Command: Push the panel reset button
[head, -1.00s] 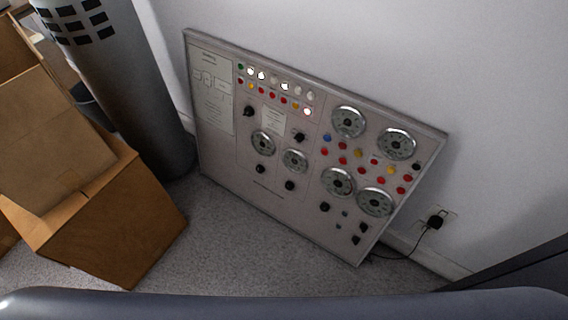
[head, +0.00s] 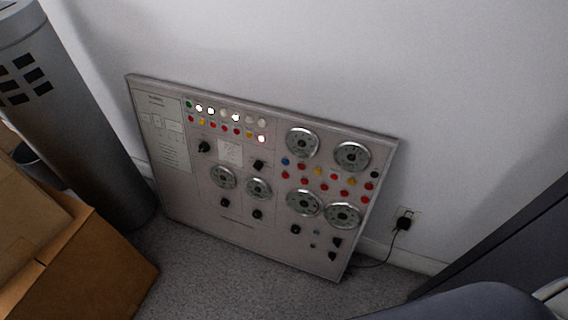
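A grey control panel (head: 180,205) leans against the white wall on the carpeted floor, in the middle of the head view. It carries rows of small lamps and coloured buttons, several round silver dials and several black knobs. A few of the top lamps glow white. A blue button (head: 285,161) sits among red and yellow ones between the dials. The labels are too small to read, so I cannot tell which button is the reset button. Neither of my grippers is in view.
An open cardboard box (head: 92,268) stands at the lower left, beside a grey perforated cylinder (head: 85,130). A plug in a wall socket (head: 404,222) is right of the panel. A dark cabinet-like object (head: 510,240) is at the right. Carpet in front of the panel is clear.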

